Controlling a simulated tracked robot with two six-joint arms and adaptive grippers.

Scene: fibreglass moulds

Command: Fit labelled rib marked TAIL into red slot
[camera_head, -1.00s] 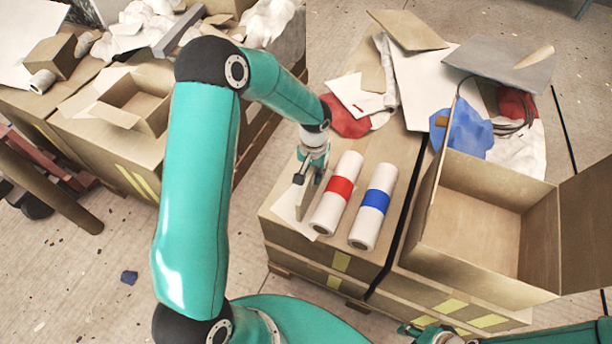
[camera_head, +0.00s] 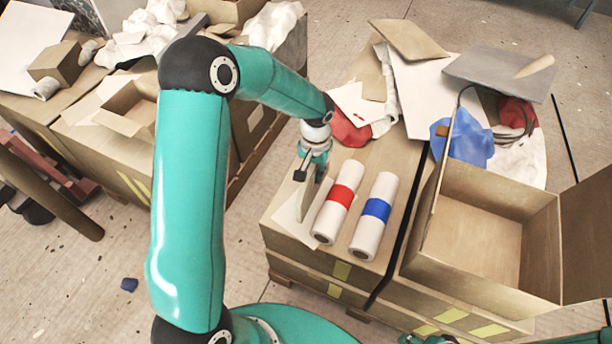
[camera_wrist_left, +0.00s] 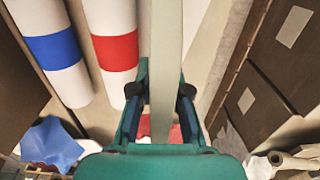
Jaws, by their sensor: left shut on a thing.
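My left gripper (camera_head: 307,176) is shut on a thin, pale, flat rib (camera_head: 304,202), held upright on edge beside the rolls. In the left wrist view the rib (camera_wrist_left: 166,50) runs between the two fingers (camera_wrist_left: 166,92). No TAIL lettering can be read on it. A white roll with a red band (camera_head: 340,202) lies just right of the rib, and a white roll with a blue band (camera_head: 375,215) lies right of that. I cannot make out a slot. A small part of my right gripper (camera_head: 428,339) shows at the bottom edge; its fingers are unclear.
The rolls lie on a cardboard-topped pallet stack (camera_head: 335,262). An open cardboard box (camera_head: 490,225) stands at the right. Blue cloth (camera_head: 465,140), red cloth (camera_head: 350,130) and boards lie behind. Another cluttered stack (camera_head: 95,150) stands left across a floor gap.

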